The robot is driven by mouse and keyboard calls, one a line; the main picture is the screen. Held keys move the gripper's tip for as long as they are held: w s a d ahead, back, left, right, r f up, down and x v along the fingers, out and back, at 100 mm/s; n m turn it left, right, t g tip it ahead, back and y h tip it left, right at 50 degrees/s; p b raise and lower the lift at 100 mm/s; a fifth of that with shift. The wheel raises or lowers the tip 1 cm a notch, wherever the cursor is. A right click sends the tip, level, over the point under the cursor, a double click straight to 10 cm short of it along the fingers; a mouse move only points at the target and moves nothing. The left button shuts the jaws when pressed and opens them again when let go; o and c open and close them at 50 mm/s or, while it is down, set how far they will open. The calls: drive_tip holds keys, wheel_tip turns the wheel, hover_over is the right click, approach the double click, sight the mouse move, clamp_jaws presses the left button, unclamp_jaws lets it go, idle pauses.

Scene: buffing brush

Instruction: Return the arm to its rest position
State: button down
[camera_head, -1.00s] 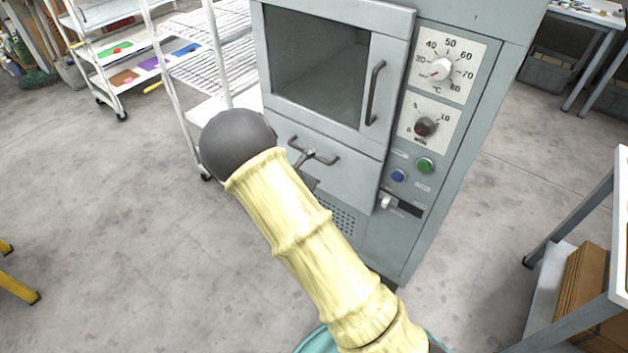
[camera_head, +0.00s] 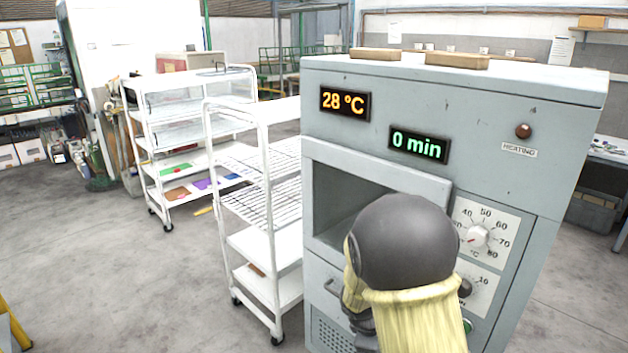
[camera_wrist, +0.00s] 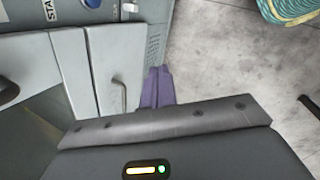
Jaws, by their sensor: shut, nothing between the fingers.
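My arm, in a pale yellow sleeve with a dark grey rounded joint, rises in front of the oven in the head view and hides part of its front. My gripper shows in the wrist view as purple fingers (camera_wrist: 157,87), shut with nothing between them. They point toward the floor beside the grey oven's lower front. In the head view the fingers are hidden behind my arm. The grey oven (camera_head: 450,100) shows 28 °C and 0 min on its displays. Its drawer handle (camera_wrist: 119,95) shows left of my fingers, apart from them in the picture.
A white wire-shelf rack (camera_head: 262,235) stands just left of the oven. Another white cart (camera_head: 165,130) with coloured sheets is farther back. The concrete floor (camera_head: 110,260) at left is clear.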

drive_tip(key=s+r+m+y+p, duration=0.3)
drive_tip(key=s+r+m+p, duration=0.1)
drive_tip(key=s+r+m, duration=0.9)
drive_tip(key=shift+s+d+y+p, duration=0.3)
drive_tip(key=shift+s+p, duration=0.1)
drive_tip(key=shift+s, duration=0.3)
drive_tip(key=shift+w+a, duration=0.1)
